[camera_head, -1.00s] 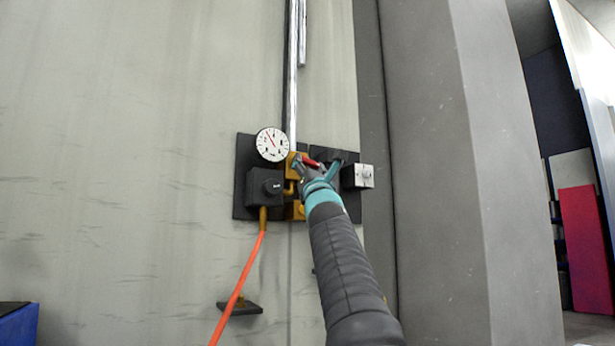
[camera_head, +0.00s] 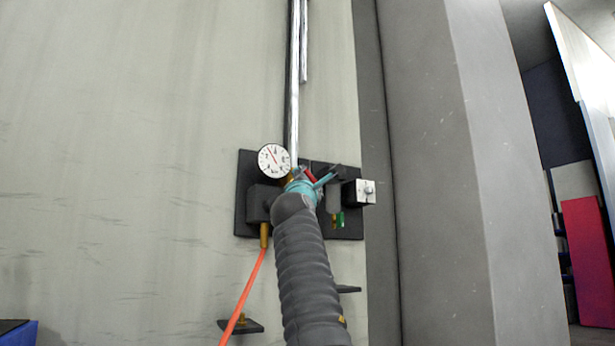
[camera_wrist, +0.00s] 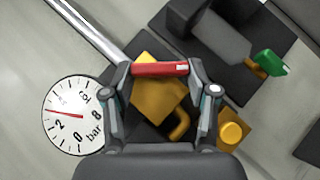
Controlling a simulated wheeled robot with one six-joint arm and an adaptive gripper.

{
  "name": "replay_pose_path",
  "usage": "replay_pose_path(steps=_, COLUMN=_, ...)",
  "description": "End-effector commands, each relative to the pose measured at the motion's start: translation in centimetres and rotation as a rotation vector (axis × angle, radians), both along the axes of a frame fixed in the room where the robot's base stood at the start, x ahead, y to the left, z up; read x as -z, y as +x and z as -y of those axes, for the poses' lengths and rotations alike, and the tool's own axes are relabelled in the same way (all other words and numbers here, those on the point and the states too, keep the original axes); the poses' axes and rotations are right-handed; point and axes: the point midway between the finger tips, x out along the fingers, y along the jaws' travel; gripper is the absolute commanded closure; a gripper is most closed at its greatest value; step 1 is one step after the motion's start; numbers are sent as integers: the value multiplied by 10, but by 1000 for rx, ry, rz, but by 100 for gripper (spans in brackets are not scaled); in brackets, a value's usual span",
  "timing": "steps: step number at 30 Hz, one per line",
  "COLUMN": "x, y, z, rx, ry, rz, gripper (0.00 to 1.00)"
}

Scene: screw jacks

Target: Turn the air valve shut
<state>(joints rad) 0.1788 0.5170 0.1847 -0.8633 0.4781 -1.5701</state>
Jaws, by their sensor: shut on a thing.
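The air valve has a brass body (camera_wrist: 157,88) and a red lever handle (camera_wrist: 160,69). My gripper (camera_wrist: 160,76) is shut on the red handle, with one finger at each end of it in the wrist view. In the head view a piece of the red handle (camera_head: 309,174) shows between the fingers of my gripper (camera_head: 314,179), and my wrist hides most of the brass body. A round white gauge (camera_head: 274,160) sits left of the valve. It also shows in the wrist view (camera_wrist: 75,117), its red needle a little above the 2.
A bright metal pipe (camera_head: 294,90) runs up from the valve. A dark block with a white face (camera_head: 366,192) and a green-handled part (camera_head: 339,219) sit to the right. An orange hose (camera_head: 243,297) hangs below left. A grey pillar (camera_head: 430,170) stands at right.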

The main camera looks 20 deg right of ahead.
Motion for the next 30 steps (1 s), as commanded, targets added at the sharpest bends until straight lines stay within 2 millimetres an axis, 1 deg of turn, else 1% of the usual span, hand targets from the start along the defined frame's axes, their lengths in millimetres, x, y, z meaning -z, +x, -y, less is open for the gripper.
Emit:
replay_pose_path(steps=1, x=-5, y=2, z=-1, rx=-2, ry=44, rz=-5, gripper=76)
replay_pose_path(steps=6, x=-6, y=2, z=-1, rx=1, ry=176, rz=-9, gripper=77)
replay_pose_path(steps=15, x=-6, y=0, z=-1, rx=3, ry=328, rz=-10, gripper=77)
replay_pose_path(steps=22, x=-5, y=0, z=-1, rx=4, ry=373, rz=-11, gripper=77)
replay_pose_path(steps=30, x=-4, y=-1, z=-1, rx=4, ry=380, rz=-10, gripper=77)
